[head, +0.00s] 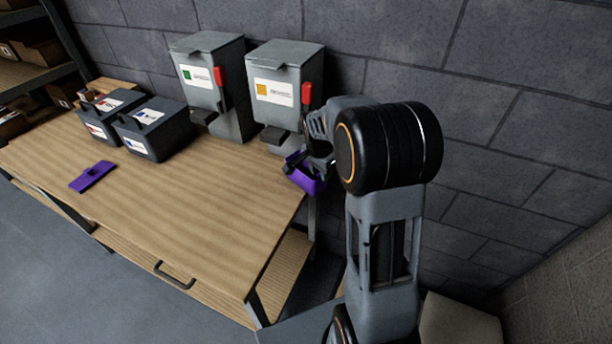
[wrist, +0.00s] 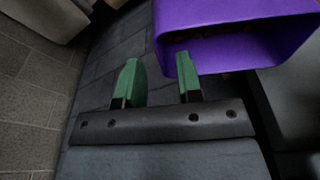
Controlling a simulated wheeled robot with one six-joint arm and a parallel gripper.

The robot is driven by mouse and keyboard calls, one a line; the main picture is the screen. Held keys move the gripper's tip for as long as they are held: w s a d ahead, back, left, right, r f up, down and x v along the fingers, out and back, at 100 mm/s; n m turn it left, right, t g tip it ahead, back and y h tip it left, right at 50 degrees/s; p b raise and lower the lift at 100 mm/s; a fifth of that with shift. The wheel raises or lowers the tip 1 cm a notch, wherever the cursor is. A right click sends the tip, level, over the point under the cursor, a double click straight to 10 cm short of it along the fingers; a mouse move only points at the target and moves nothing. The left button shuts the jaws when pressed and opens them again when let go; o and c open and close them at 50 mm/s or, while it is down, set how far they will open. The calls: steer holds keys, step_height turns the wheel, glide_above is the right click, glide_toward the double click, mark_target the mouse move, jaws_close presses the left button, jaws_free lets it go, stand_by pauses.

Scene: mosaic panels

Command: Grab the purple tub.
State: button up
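The purple tub (head: 308,181) is at the right end of the workbench, below the right grey dispenser and partly hidden by my gripper (head: 303,158). In the wrist view the tub (wrist: 220,18) fills the upper right, its open mouth facing the camera. My gripper (wrist: 158,82) shows two green fingertips spread apart with a clear gap. The right fingertip overlaps the tub's near left rim; the left fingertip is outside it. I cannot tell whether either finger touches the tub.
A flat purple piece (head: 92,176) with a handle lies on the wooden workbench (head: 190,210). Two grey dispensers with red levers, the left (head: 208,80) and right (head: 285,85), stand along the wall. Two dark labelled bins (head: 152,128) sit left. The bench front is clear.

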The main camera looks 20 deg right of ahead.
mark_target(321, 192)
steer(key=shift+w+d+f+p, duration=0.1)
steer(key=shift+f+p, duration=0.1)
steer(key=shift+f, duration=0.65)
steer(key=shift+s+d+f+p, duration=0.1)
steer(key=shift+f+p, duration=0.05)
steer(key=shift+f, duration=0.75)
steer(key=shift+w+d+f+p, duration=0.1)
steer(key=shift+f+p, duration=0.1)
steer(key=shift+f, duration=0.65)
jaws_close()
